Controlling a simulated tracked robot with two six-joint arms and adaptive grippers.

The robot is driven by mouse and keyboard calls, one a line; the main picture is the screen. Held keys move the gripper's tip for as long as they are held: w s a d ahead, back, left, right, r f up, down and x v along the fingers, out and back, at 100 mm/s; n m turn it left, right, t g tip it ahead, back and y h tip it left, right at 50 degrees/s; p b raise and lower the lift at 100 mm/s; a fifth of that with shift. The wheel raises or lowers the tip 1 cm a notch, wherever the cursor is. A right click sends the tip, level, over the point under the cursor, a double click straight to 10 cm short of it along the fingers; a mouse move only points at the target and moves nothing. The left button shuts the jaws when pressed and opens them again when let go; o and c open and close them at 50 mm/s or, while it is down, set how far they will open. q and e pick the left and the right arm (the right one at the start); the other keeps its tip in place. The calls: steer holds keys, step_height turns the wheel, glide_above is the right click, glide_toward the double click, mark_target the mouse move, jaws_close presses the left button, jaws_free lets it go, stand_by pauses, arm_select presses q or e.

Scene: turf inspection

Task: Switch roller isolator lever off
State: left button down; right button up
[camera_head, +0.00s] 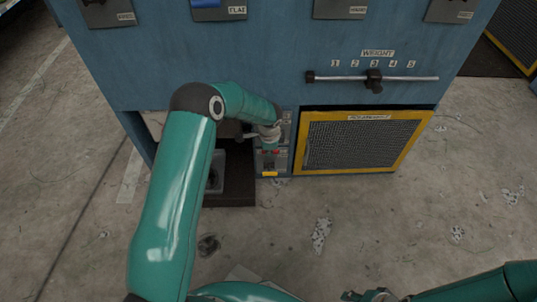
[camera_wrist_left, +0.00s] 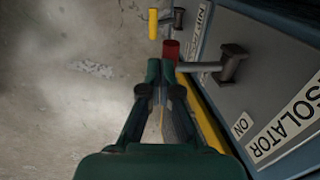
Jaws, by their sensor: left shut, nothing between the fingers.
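In the left wrist view the roller isolator lever is a grey rod (camera_wrist_left: 200,66) with a red grip (camera_wrist_left: 171,50), fixed to a dark pivot (camera_wrist_left: 232,64) on the blue-grey panel. The rod sticks out to the left. A white "ISOLATOR" label (camera_wrist_left: 285,128) and an "ON" label (camera_wrist_left: 242,124) sit below it in the picture. My left gripper (camera_wrist_left: 160,70) is shut and empty, its tips close to the red grip; I cannot tell whether they touch. In the head view the left gripper (camera_head: 264,136) is at the small control panel (camera_head: 272,165), partly hiding it. My right gripper (camera_head: 372,295) shows at the bottom edge.
A second lever with a yellow grip (camera_wrist_left: 153,24) lies beyond the red one. Right of the panel is a mesh guard (camera_head: 365,143) in a yellow frame. A weight slider bar (camera_head: 410,78) runs above it. The concrete floor in front holds small litter.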

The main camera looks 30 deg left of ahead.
arm_select(q)
steer(key=shift+d+f+b, duration=0.2)
steer(key=shift+f+b, duration=0.6)
steer(key=shift+f, duration=0.45)
steer(key=shift+d+f+b, duration=0.15)
steer(key=shift+f+b, duration=0.65)
steer(key=shift+f, duration=0.4)
steer(key=s+d+r+p, duration=0.1)
steer(key=s+d+r, duration=0.5)
steer(key=s, duration=0.3)
steer(key=shift+s+r+p, duration=0.4)
steer(key=shift+r, duration=0.4)
